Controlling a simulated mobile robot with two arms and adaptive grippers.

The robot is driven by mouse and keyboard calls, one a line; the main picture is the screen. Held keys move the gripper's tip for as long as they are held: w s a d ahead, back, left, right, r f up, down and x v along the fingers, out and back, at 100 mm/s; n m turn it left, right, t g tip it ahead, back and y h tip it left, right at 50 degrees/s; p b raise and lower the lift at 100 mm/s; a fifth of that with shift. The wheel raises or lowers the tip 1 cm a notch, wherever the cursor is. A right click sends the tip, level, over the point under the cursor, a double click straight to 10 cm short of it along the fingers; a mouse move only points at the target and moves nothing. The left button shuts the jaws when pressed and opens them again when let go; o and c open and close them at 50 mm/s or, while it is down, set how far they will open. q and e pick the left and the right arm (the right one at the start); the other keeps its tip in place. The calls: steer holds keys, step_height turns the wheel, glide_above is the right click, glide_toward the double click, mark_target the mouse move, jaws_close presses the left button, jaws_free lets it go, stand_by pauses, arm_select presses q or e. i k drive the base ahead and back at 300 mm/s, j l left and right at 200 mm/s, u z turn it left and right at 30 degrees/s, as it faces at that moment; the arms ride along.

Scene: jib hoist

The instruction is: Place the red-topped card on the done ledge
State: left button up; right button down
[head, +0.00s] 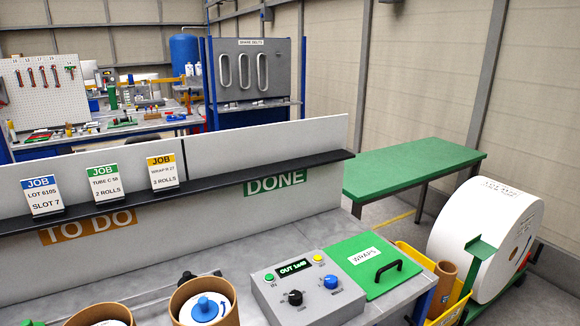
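A long black ledge runs along a grey board, with an orange TO DO label (88,226) under its left part and a green DONE label (275,182) under its right part. The done ledge (270,168) is bare. Three job cards stand on the left part: a blue-topped card (42,196), a green-topped card (104,184) and a yellow-topped card (162,172). I see no red-topped card in this view. Neither of my grippers is in view.
A control box (307,287) with knobs and a green WRAPS lid (378,263) sit on the grey bench. Cardboard tubes (203,304) stand at the front edge. A large white roll (484,236) and a green table (412,166) are at the right.

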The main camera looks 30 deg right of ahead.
mark_target(273, 168)
steer(key=k+l, duration=0.1)
steer(key=l, duration=2.2)
